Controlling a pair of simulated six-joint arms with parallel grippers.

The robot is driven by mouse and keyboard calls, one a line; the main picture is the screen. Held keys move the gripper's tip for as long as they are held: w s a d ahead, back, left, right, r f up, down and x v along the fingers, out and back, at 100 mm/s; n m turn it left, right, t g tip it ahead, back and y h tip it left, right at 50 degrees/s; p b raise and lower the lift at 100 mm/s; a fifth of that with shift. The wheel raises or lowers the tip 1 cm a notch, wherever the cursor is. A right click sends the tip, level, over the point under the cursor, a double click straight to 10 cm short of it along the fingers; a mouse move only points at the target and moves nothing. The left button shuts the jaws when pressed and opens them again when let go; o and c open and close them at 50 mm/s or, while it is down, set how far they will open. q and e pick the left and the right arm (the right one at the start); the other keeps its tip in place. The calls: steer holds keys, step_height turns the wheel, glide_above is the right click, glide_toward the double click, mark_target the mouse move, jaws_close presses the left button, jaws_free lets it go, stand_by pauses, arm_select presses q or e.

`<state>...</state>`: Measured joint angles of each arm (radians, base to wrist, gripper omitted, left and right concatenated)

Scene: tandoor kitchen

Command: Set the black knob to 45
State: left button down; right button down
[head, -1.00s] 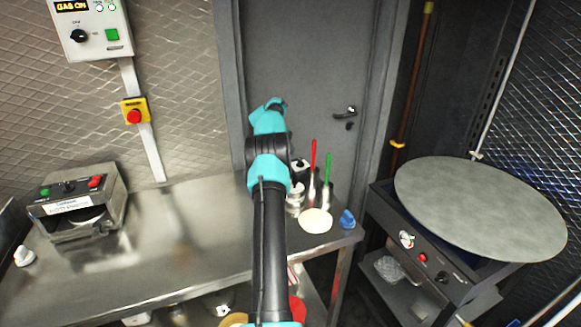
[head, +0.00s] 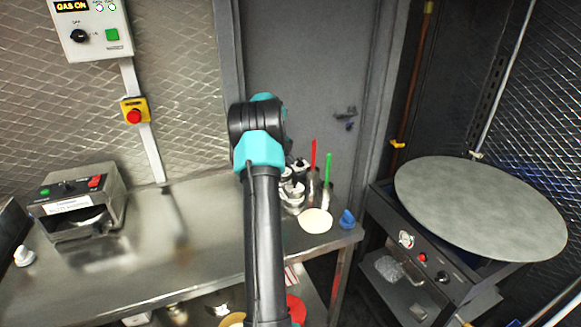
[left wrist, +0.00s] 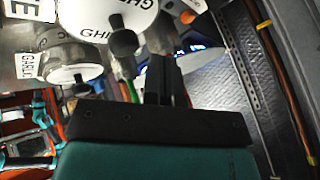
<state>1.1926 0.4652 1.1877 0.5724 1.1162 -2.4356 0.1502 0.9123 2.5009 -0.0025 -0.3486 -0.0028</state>
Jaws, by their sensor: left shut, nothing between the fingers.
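Three dark knobs show in the head view. One is on the white wall panel (head: 79,36) reading "GAS ON", one on top of the steel box (head: 68,187) at the left, and one on the front of the round-griddle stand (head: 442,277). I cannot tell which is the task's knob, and their scales are too small to read. My left arm rises over the table, and its fingers are hidden in the head view. In the left wrist view my left gripper (left wrist: 166,82) is shut and empty near labelled containers, apart from all three knobs. My right gripper is out of view.
Containers, including a "GHEE" one (left wrist: 105,20), stand by the left gripper. A red-handled (head: 313,154) and a green-handled utensil (head: 328,168), a pale disc (head: 316,221) and a blue item (head: 347,219) are at the table's right end. The table's middle (head: 150,270) is largely clear.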

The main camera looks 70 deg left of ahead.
arm_select(q)
steer(key=shift+s+d+r, duration=0.1)
steer(key=shift+s+d, duration=0.2)
steer(key=shift+d, duration=0.6)
steer(key=shift+s+d+r, duration=0.1)
steer(key=shift+s+d, duration=0.2)
steer(key=shift+d, duration=0.55)
steer(key=shift+s+d+r, duration=0.1)
steer(key=shift+s+d, duration=0.2)
steer(key=shift+d, duration=0.6)
steer(key=c, duration=1.8)
jaws_free()
steer(key=shift+c, duration=0.2)
